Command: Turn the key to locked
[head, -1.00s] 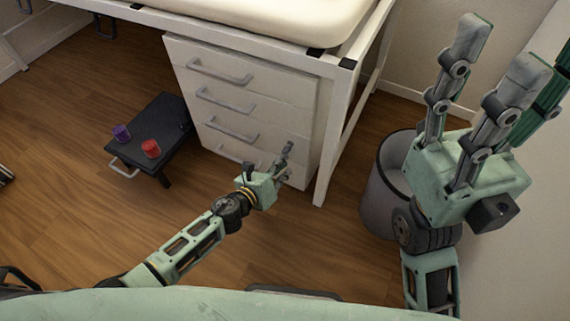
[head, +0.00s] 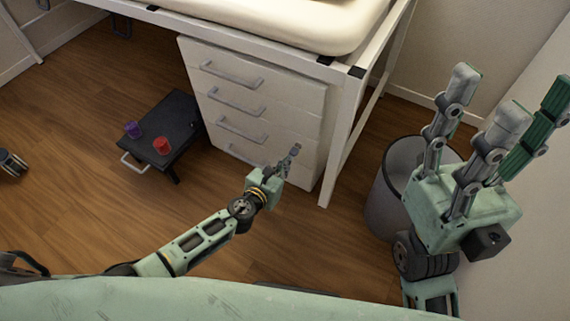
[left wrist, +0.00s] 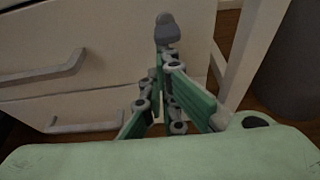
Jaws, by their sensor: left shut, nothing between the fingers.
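I cannot make out a key or lock in either view. The white drawer unit (head: 262,85) stands under the bed-like frame, with several grey bar handles on its front. My left gripper (head: 294,150) is in front of the unit's lower right part. In the left wrist view its fingers (left wrist: 166,30) come together at the tips, shut and empty, before the white drawer front (left wrist: 110,75). Whether they touch the front I cannot tell. My right gripper (head: 505,105) is raised at the right, fingers spread and empty.
A low black stool (head: 170,120) with a purple cup (head: 132,129) and a red cup (head: 161,145) stands at the left. A grey bin (head: 385,190) stands right of the white frame leg (head: 340,135). The wooden floor between is clear.

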